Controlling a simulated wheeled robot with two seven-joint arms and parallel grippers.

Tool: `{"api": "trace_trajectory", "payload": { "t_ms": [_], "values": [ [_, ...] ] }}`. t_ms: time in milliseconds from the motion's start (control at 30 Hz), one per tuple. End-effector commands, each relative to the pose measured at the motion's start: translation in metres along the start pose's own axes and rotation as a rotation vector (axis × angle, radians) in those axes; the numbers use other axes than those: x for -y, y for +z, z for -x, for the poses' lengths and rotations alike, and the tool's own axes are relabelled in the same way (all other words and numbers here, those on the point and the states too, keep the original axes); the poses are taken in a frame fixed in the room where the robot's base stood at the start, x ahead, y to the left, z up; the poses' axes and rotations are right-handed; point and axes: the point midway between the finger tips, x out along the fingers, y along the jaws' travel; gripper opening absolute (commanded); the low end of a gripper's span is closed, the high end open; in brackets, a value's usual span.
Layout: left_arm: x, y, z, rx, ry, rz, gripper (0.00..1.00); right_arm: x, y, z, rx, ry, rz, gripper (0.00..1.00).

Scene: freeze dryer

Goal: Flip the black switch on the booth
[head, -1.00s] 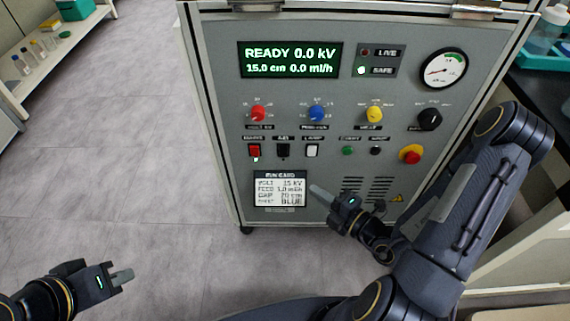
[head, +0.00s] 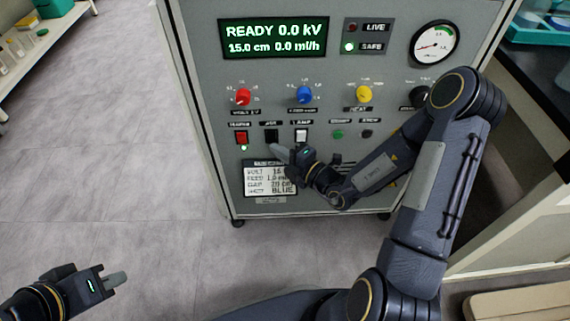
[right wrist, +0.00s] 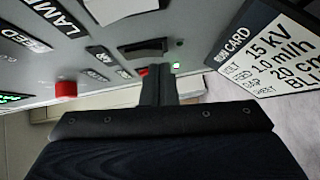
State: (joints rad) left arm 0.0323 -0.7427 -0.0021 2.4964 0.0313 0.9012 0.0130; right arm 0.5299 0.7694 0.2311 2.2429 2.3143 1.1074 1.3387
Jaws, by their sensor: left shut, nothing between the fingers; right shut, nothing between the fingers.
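The black switch (head: 271,135) sits on the booth's front panel (head: 215,120), between the red switch (head: 241,138) and the white switch (head: 301,135). My right gripper (head: 279,153) is shut and empty, its fingertips just below the black switch in the head view. I cannot tell whether they touch it. In the right wrist view the black switch (right wrist: 143,48) shows just beyond the shut fingers (right wrist: 158,85). Which way the switch is set is not clear. My left gripper (head: 116,279) is shut and empty, low at the left over the floor, away from the booth.
A run card (head: 262,180) below the switches is partly hidden by my right gripper. Red (head: 243,97), blue (head: 304,95) and yellow (head: 364,94) knobs sit above the switches. The display (head: 273,39) reads READY 0.0 kV. The SAFE lamp (head: 349,47) is green.

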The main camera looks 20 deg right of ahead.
Motion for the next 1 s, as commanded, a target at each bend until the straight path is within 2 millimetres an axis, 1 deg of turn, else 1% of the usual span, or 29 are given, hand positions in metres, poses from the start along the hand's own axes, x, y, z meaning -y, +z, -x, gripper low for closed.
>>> {"api": "trace_trajectory", "payload": {
  "t_ms": [100,433,567,633,867,1000],
  "values": [
    [0.0011,0.0012,-0.0024,0.000,0.000,0.000,0.00,0.0001,0.0046,-0.0049,-0.001,0.000,0.000,0.00],
    [0.0010,0.0011,-0.0022,0.000,0.000,0.000,0.00,-0.0005,0.0056,-0.0056,-0.001,0.000,0.000,0.00],
    [0.0026,0.0028,-0.0057,0.000,0.000,0.000,0.00,0.0044,0.0103,-0.0101,-0.001,0.039,0.037,0.00],
    [0.0018,0.0020,-0.0040,0.000,0.000,0.000,0.00,0.0008,0.0099,-0.0097,-0.001,0.041,0.041,0.00],
    [0.0015,0.0016,-0.0032,0.000,0.000,0.000,0.00,0.0011,0.0107,-0.0090,0.000,0.039,0.040,0.00],
    [-0.0002,-0.0003,0.0005,0.000,0.000,0.000,0.00,0.0019,0.0111,-0.0053,-0.004,0.038,0.040,0.00]
  ]
}}
